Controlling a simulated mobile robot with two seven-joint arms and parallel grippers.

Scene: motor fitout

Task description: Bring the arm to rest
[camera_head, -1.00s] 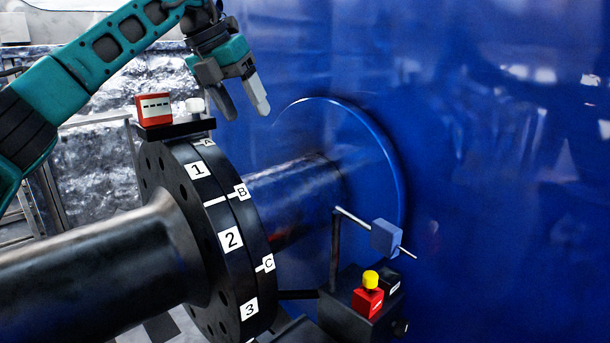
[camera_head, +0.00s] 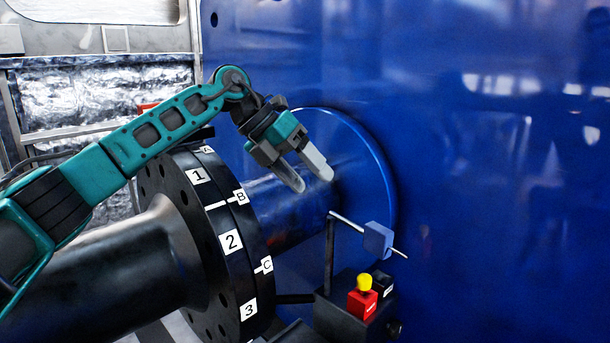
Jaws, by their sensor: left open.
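My left arm comes in from the left and reaches across in front of the top of the black flange (camera_head: 232,275). My left gripper (camera_head: 317,183) is open and empty. Its two grey fingers point down and right, in front of the dark shaft (camera_head: 285,212) and the blue wall as seen here. I cannot tell how far the fingertips are from the shaft. My right gripper is not in view.
A black block (camera_head: 340,316) at the lower right carries a red piece with a yellow knob (camera_head: 364,284). A post with a thin rod through a blue-grey block (camera_head: 378,240) stands there. The blue wall (camera_head: 500,180) fills the right side. A thick dark pipe (camera_head: 110,265) runs left from the flange.

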